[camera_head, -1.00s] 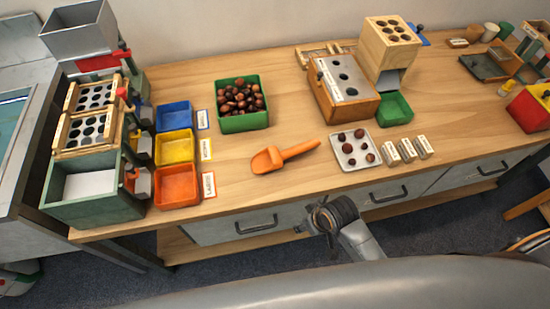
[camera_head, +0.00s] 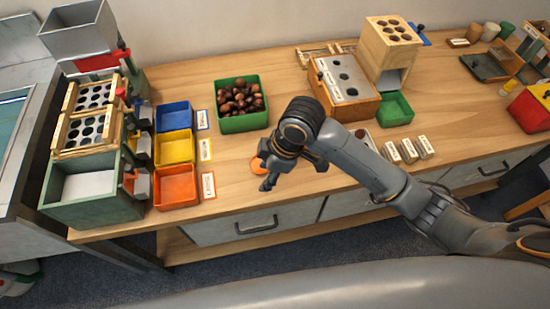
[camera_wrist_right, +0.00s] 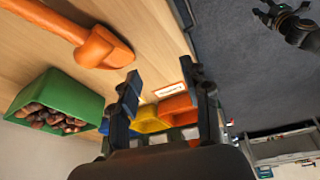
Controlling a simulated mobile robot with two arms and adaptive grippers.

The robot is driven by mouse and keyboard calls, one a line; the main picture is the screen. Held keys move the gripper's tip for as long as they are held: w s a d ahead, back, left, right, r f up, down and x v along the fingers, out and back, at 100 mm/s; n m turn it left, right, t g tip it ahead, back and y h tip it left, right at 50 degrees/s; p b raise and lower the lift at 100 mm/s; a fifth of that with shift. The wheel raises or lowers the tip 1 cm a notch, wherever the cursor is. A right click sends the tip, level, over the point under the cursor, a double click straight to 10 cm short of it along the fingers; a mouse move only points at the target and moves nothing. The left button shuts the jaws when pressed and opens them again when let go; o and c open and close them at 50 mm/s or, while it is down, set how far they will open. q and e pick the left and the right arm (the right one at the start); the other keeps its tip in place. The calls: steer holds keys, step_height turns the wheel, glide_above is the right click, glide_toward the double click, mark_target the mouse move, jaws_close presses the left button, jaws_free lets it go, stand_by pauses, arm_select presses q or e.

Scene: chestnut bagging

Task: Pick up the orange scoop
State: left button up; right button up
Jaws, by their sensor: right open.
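The orange scoop (camera_wrist_right: 100,48) lies on the wooden table. In the head view my right arm covers most of it, and only a bit of orange (camera_head: 257,165) shows beside the gripper. My right gripper (camera_head: 266,174) is above the table at the scoop. In the right wrist view its two fingers (camera_wrist_right: 160,74) are spread with nothing between them, and the scoop lies to their left, apart from them. My left gripper (camera_wrist_right: 278,16) appears over the floor at the top right of that view; its jaw state is unclear. It is outside the head view.
A green bin of chestnuts (camera_head: 241,121) stands behind the gripper. Blue (camera_head: 173,115), yellow (camera_head: 174,148) and orange (camera_head: 175,187) bins stand to the left. A wooden block with a metal top (camera_head: 345,92) and labelled blocks (camera_head: 408,150) are on the right.

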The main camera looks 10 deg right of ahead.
steer(key=w+d+r+n+g+h, duration=0.1)
steer(key=w+d+r+n+h, duration=0.2)
steer(key=w+d+r, duration=0.45)
steer(key=f, duration=0.5)
steer(key=w+d+f, duration=0.1)
steer(key=f, duration=0.2)
steer(key=shift+f, duration=0.35)
steer(key=shift+w+d+f, duration=0.1)
steer(key=shift+w+f, duration=0.05)
steer(key=shift+f, duration=0.75)
steer(key=shift+w+d+f, duration=0.1)
steer(key=shift+f, duration=0.85)
steer(key=shift+w+d+f, duration=0.1)
steer(key=shift+w+f, duration=0.05)
steer(key=shift+f, duration=0.75)
jaws_close()
